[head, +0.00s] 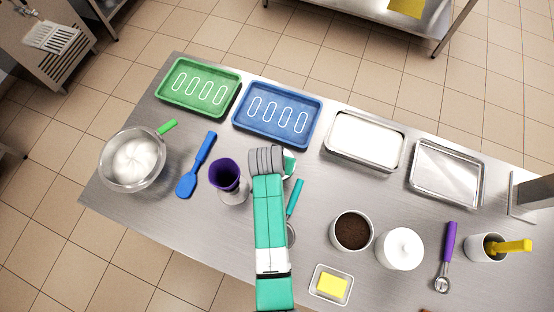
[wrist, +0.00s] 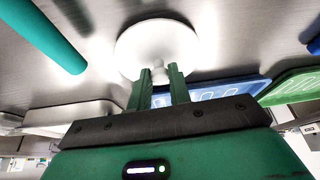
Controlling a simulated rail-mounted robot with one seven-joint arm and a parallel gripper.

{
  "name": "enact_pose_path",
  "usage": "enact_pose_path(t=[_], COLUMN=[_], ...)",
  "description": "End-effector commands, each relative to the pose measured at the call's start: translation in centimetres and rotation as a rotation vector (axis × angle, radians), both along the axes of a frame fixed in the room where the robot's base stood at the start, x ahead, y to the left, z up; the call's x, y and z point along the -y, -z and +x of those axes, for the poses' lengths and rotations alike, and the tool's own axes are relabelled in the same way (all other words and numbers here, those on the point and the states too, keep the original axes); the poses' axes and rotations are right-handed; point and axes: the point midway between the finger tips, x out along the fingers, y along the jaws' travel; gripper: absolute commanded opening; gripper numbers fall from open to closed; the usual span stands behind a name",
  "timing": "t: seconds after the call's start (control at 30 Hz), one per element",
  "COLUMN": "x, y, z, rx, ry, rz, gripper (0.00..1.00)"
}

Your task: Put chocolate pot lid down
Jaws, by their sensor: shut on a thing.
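My gripper (wrist: 160,82) is shut on the small knob of a white round lid (wrist: 150,42). The lid is close to the metal table top; I cannot tell whether it touches. In the head view my gripper (head: 287,163) is just below the blue tray, and only a bit of the white lid shows beside it. The open white pot (head: 352,214) with dark brown contents stands uncovered to the lower right. The metal table (head: 310,195) is under all of these.
A teal-handled scoop (head: 295,198) lies right of my arm, and a purple cup (head: 225,174) stands left. The blue tray (head: 242,118) and green tray (head: 160,92) lie behind. A lidded white pot (head: 400,250) and butter dish (head: 317,284) are near the open pot.

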Motion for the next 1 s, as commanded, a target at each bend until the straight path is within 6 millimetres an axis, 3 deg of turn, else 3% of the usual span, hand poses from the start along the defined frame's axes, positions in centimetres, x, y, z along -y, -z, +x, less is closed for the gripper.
enact_pose_path(t=[0.37,0.4,0.5,0.77,0.87,1.0], x=[0.0,0.0,0.0,0.0,-0.1,-0.5], y=[1.1,1.0,1.0,0.8,-0.3,-3.5], z=[0.0,0.0,0.0,0.0,-0.2,-1.5], rx=[0.001,0.001,0.001,0.001,0.003,0.005], ry=[0.000,0.000,0.000,0.000,0.000,-0.001], rz=[0.000,0.000,0.000,0.000,0.000,0.000], gripper=[0.00,0.25,0.41,0.41,0.41,0.41])
